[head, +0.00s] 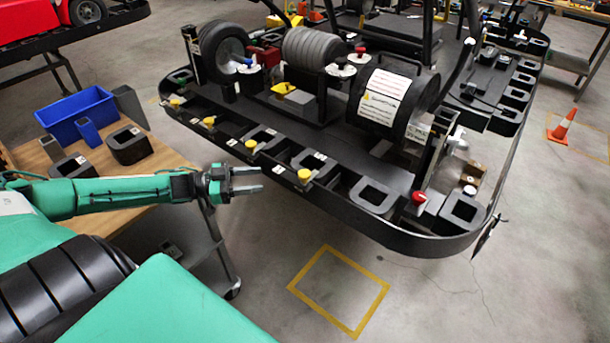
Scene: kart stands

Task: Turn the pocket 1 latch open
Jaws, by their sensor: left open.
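A black kart stand with a row of pockets along its near edge (400,233) fills the middle and right. Yellow latch knobs sit along that edge: one at the far left (175,103), one beside it (209,122), one in the middle (250,144) and one farther right (304,175). I cannot tell which belongs to pocket 1. My left gripper (260,179) is open and empty, its fingers pointing right. In the picture it lies just below the middle knob and left of the right knob, apparently apart from both. My right gripper is not in view.
A wooden table (160,162) at left holds a blue bin (78,115) and black blocks (129,145). A wheel (222,52) and a black drum (390,102) sit on the stand. A red knob (419,197) is near its right end. An orange cone (563,127) stands right.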

